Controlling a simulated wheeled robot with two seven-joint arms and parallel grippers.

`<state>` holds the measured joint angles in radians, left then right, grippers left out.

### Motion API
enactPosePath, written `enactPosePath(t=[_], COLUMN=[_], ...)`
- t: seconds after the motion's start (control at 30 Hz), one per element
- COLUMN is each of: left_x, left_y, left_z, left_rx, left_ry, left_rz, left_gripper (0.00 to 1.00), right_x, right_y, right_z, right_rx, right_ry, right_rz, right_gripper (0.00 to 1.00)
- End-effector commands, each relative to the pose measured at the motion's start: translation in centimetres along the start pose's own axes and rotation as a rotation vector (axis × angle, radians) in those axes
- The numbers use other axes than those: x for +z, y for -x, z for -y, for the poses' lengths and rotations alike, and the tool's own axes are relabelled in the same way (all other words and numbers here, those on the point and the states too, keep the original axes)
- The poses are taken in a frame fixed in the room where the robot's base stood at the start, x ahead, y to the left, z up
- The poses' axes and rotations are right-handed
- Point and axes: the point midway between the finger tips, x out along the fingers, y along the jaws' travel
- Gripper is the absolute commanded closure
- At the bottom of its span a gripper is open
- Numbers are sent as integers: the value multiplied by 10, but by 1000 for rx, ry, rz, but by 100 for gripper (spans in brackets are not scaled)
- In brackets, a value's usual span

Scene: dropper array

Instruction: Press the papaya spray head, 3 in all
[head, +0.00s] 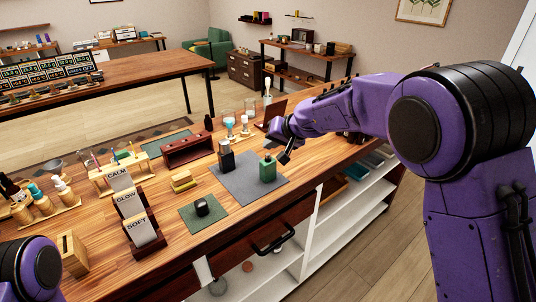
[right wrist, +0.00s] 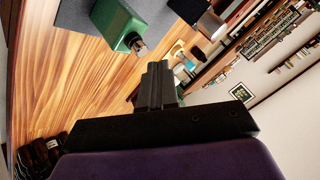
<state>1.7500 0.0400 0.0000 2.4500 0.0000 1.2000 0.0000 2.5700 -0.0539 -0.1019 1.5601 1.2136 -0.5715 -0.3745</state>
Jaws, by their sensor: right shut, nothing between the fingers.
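A green bottle (head: 267,171) stands upright on a grey mat (head: 240,186). In the right wrist view the green bottle (right wrist: 116,24) shows a small metallic neck or nozzle (right wrist: 137,43). A dark bottle (head: 226,160) stands on the same mat to its left. I cannot read which one is papaya. My right gripper (head: 285,158) is shut and empty, just right of the green bottle's top. In the right wrist view its closed fingers (right wrist: 157,82) appear apart from the nozzle. My left gripper is out of view; only part of my left arm shows.
Card stands (head: 140,230) reading CALM, GLOW and SOFT stand to the left. A green mat (head: 190,226) with a small black object (head: 202,207) lies in front. A dark red rack (head: 186,151) is behind the grey mat.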

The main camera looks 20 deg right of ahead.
Motion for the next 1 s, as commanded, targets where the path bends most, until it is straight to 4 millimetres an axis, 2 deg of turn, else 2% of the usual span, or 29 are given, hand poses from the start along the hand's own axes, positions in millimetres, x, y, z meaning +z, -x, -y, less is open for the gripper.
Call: enactPosePath(t=[0.7,1.0], left_x=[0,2], left_y=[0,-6], left_z=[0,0], left_rx=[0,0], left_ry=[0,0], left_rz=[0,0], left_gripper=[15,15], right_x=[0,5], right_y=[0,-6], right_z=[0,-5], right_rx=[0,0], right_ry=[0,-1], right_rz=[0,0], right_gripper=[100,100])
